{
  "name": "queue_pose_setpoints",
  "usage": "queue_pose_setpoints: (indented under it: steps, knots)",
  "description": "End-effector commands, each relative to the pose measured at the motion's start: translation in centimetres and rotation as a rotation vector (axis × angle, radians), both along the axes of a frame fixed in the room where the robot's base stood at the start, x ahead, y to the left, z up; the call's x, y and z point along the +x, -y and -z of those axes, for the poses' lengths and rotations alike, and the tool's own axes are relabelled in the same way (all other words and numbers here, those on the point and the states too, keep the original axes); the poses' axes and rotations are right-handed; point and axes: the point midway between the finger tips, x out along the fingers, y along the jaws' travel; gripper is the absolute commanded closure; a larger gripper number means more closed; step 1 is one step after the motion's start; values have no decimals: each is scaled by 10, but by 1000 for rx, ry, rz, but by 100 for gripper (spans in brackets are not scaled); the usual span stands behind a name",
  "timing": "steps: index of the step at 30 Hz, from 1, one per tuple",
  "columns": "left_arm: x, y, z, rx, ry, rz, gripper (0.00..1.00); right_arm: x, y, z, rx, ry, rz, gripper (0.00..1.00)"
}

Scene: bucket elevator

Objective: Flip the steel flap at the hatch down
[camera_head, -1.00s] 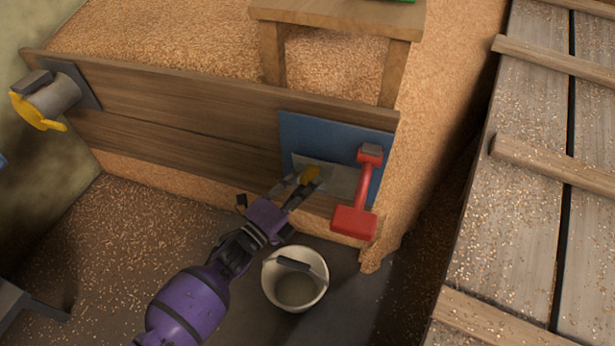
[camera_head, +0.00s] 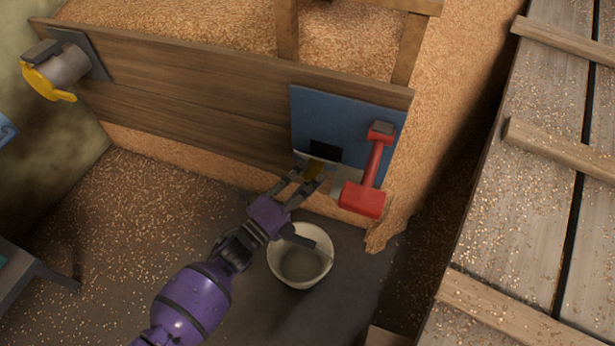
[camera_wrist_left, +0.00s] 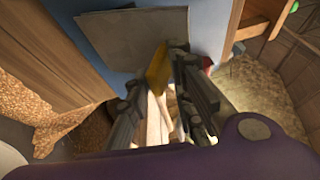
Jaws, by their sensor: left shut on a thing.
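The blue hatch plate (camera_head: 345,112) is fixed to the right end of the plank wall. The steel flap (camera_head: 346,181) is tilted down and out at its lower part, and a dark opening (camera_head: 325,151) shows above it. My left gripper (camera_head: 309,173) is shut on the flap's yellow tab (camera_head: 314,167). In the left wrist view the yellow tab (camera_wrist_left: 157,66) sits between the fingers, beside the grey flap (camera_wrist_left: 125,40). The red lever (camera_head: 372,165) stands in front of the plate's right side and hides part of the flap. My right gripper is not in view.
A yellow-handled fitting (camera_head: 48,82) is on the wall's left end. Grain lies behind and beside the plank wall (camera_head: 190,95). Wooden boards (camera_head: 530,200) fill the right.

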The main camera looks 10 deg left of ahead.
Motion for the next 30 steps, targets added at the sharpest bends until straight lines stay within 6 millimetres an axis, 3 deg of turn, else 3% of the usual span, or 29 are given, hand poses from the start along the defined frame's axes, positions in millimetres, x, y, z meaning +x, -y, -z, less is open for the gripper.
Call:
queue_pose_setpoints:
  steps: [1, 5, 6, 8, 23, 30]
  knots:
    - [-4, 2, 18, 10, -40, -4, 100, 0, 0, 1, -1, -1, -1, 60]
    - [-4, 2, 18, 10, -39, -4, 100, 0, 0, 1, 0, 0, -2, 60]
    - [-4, 2, 17, 10, -39, -4, 76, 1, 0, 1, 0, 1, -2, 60]
    - [-4, 2, 17, 10, -38, -4, 70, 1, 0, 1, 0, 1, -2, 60]
    - [-4, 0, 15, 14, -32, -4, 70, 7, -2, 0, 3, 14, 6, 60]
    - [-35, -22, 18, 13, -30, -7, 70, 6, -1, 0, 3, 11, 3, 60]
